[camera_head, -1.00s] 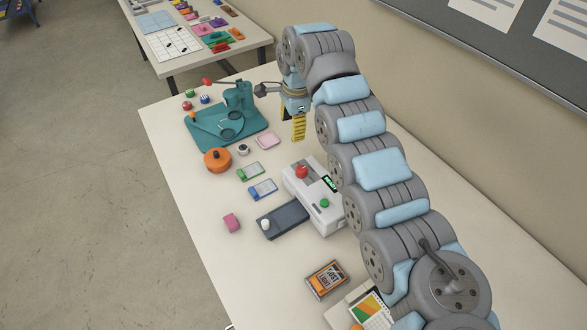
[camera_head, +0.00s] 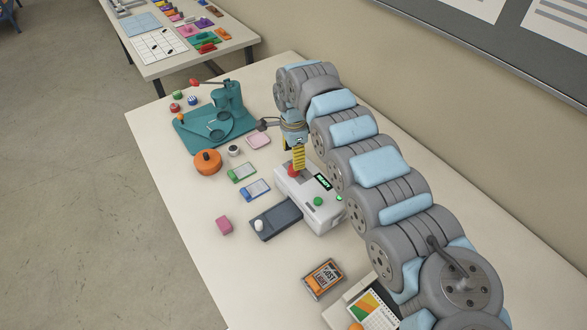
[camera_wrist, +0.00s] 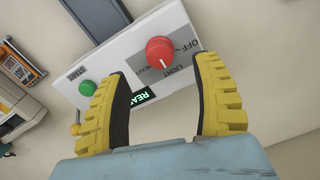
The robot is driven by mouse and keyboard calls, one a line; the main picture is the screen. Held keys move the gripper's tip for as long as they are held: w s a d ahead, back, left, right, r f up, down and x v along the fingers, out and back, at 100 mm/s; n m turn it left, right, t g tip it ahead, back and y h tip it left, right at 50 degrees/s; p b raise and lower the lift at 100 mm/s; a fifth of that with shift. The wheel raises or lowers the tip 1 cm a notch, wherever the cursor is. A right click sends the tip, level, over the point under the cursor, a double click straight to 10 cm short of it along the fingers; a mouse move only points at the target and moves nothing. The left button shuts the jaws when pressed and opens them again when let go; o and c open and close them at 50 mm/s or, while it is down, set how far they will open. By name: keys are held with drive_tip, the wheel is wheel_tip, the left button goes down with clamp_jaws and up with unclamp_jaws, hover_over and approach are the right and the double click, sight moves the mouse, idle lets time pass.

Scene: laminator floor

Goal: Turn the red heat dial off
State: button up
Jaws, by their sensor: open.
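The red heat dial (camera_wrist: 159,52) sits on the top of the white laminator (camera_wrist: 120,48). In the wrist view, "OFF" and "LIGHT" labels show beside it on a grey plate. A green start button (camera_wrist: 87,88) and a lit green "READY" display (camera_wrist: 144,96) are on the same face. My gripper (camera_wrist: 165,62) is open, its yellow fingers apart, with the dial showing between and beyond the fingertips. In the head view, my gripper (camera_head: 298,168) is over the far end of the laminator (camera_head: 318,218) and partly hides the dial (camera_head: 292,171). I cannot tell whether they touch.
A dark tray (camera_head: 277,221) sticks out from the laminator's front left. A teal press (camera_head: 215,125) stands farther back. An orange-black box (camera_head: 323,279) lies nearer.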

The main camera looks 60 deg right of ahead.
drive_tip(key=shift+f, duration=3.1)
clamp_jaws()
